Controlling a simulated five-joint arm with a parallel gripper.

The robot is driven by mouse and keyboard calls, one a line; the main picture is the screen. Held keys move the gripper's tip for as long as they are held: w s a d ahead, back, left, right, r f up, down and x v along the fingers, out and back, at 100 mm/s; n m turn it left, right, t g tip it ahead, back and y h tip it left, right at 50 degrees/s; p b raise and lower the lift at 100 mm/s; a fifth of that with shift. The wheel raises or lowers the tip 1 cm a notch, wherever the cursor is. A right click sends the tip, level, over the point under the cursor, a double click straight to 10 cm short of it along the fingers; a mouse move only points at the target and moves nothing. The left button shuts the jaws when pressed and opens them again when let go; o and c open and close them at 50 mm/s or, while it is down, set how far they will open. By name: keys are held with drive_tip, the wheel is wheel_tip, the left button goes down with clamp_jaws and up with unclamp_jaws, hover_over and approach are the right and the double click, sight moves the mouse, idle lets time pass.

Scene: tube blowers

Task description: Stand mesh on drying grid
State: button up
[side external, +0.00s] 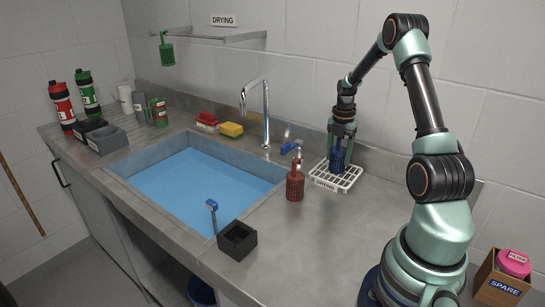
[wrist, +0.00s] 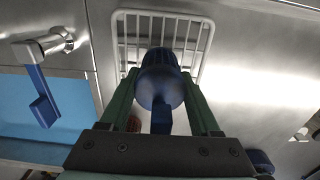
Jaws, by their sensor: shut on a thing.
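A blue mesh (side external: 338,158) is upright between the fingers of my gripper (side external: 341,140), over the white drying grid (side external: 346,184) on the counter right of the sink. Its lower end is at or just above the bars; I cannot tell if it touches. In the wrist view, my gripper (wrist: 162,108) has its green fingers on either side of the blue mesh (wrist: 161,80), with the white grid (wrist: 204,40) beyond. A red mesh (side external: 295,186) stands on the counter beside the grid. A green mesh (side external: 167,54) hangs from the wall rail at the back left.
The sink (side external: 195,184) holds blue water, with a tap (side external: 265,105) behind it. A black square holder (side external: 237,241) sits at the front counter edge. Sponges (side external: 231,130) lie behind the sink. The counter right of the red mesh is clear.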

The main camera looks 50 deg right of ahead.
drive_tip(key=shift+f, duration=0.15)
drive_tip(key=o, duration=1.3)
drive_tip(key=shift+o, duration=0.2)
wheel_tip(320, 180, up, 12)
drive_tip(key=shift+r, duration=0.1)
drive_tip(key=w+a+r+m+t, duration=0.1)
drive_tip(key=a+r+m, duration=0.2)
drive_tip(key=a, duration=0.3)
drive_tip(key=w+a+r+m+t+h, duration=0.1)
drive_tip(key=a+r+m, duration=0.1)
drive_tip(key=a, duration=0.4)
drive_tip(key=w+a+r+m+t, duration=0.1)
drive_tip(key=a+r+m, duration=0.2)
drive_tip(key=a, duration=0.4)
drive_tip(key=s+a+m+t+y, duration=0.1)
drive_tip(key=s+a+m+t, duration=0.1)
drive_tip(key=s+a+m, duration=0.4)
drive_tip(key=a+m, duration=0.4)
drive_tip(key=a, duration=0.5)
drive_tip(key=shift+a+f+t, duration=0.25)
drive_tip(key=shift+f+t, duration=0.05)
drive_tip(key=shift+f, duration=0.1)
